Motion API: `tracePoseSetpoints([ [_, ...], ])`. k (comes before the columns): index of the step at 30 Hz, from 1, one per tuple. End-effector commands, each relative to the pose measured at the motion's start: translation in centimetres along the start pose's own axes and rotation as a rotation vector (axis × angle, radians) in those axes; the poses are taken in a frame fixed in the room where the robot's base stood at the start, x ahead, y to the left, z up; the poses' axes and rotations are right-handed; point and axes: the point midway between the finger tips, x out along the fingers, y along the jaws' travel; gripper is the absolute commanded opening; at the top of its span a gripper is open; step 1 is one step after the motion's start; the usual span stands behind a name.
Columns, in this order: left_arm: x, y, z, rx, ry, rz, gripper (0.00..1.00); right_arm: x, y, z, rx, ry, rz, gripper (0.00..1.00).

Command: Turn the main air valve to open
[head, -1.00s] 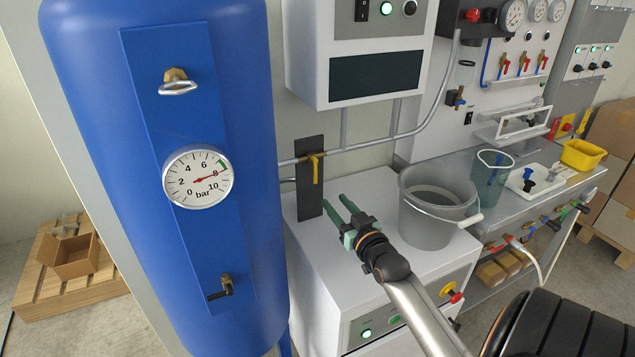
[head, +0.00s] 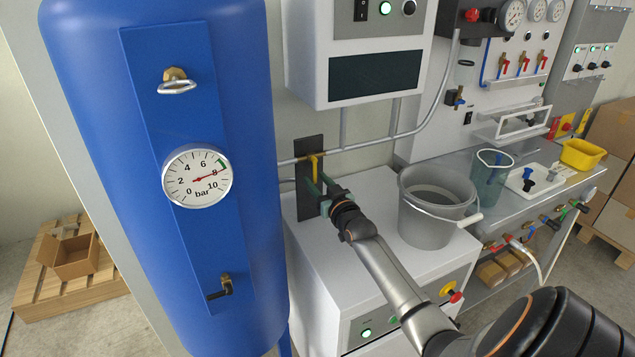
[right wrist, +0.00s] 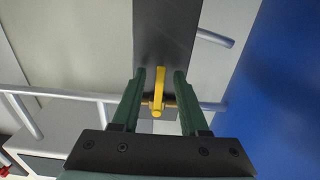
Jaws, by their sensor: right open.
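The main air valve has a yellow lever handle (head: 314,168) on a dark upright plate (head: 305,150), where a grey pipe meets it. The lever hangs downward, across the pipe, in the head view. My right gripper (head: 312,190) is at the plate, just at the lever's lower part. In the right wrist view the yellow lever (right wrist: 159,92) stands between the two green fingers of my right gripper (right wrist: 158,85), with a gap on each side. The fingers are open and do not appear to touch it. My left gripper is not in view.
A blue tank (head: 90,120) with a pressure gauge (head: 197,176) reading about 8 bar stands left of the valve. A grey bucket (head: 430,225) stands on the white cabinet (head: 345,290) right of my arm. A control box (head: 365,35) hangs above.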

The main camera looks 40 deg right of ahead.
Motion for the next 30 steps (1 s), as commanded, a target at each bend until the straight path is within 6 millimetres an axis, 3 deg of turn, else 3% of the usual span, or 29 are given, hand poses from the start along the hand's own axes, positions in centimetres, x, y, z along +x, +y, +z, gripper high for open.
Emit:
tracePoseSetpoints([
  [2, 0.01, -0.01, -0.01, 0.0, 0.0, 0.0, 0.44, -0.02, 0.0, 0.01, 0.0, 0.0, 0.0, 0.44],
  [14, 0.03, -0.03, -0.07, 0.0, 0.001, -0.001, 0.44, -0.04, -0.01, 0.03, 0.0, -0.001, 0.0, 0.0],
  [30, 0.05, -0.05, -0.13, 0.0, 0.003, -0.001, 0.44, -0.05, -0.01, 0.06, 0.0, -0.001, 0.0, 0.0],
])
